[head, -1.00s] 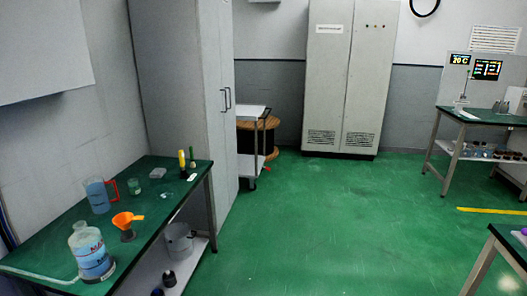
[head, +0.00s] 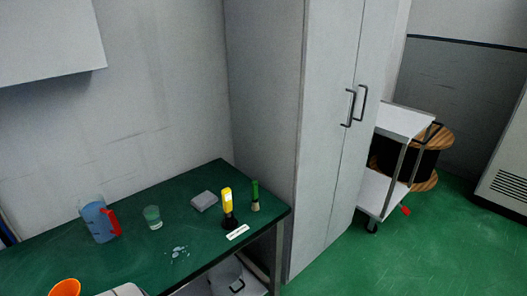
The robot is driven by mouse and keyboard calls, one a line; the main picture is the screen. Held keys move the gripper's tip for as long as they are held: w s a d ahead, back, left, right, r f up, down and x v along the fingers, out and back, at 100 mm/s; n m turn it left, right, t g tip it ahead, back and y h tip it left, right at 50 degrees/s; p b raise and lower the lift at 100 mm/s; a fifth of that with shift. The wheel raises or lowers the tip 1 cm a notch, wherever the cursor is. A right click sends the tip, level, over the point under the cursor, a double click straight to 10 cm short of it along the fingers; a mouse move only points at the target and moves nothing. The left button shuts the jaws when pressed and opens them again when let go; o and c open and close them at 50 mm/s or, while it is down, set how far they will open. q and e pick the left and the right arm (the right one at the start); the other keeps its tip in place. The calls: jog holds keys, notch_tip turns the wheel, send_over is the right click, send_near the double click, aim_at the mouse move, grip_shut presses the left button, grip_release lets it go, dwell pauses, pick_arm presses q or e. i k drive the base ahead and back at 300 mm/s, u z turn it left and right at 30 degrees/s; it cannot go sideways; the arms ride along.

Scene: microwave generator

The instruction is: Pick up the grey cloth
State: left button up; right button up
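The grey cloth (head: 204,201) looks like a small, flat, folded grey square. It lies on the dark green tabletop (head: 110,262), near the back edge, between a glass beaker and a yellow-and-black tool. Nothing covers it. Neither of my grippers shows in the head view, so I cannot see where they are relative to the cloth.
Left of the cloth stand a beaker (head: 153,218) and a blue jug with a red handle (head: 98,221). Right of it are a yellow tool (head: 227,203) and a green-handled brush (head: 255,197). An orange funnel (head: 65,288) is front left. A tall cabinet (head: 268,120) flanks the table.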

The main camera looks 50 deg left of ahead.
aim_at(205, 200)
jog(key=i, duration=1.3)
jog(key=u, duration=2.1)
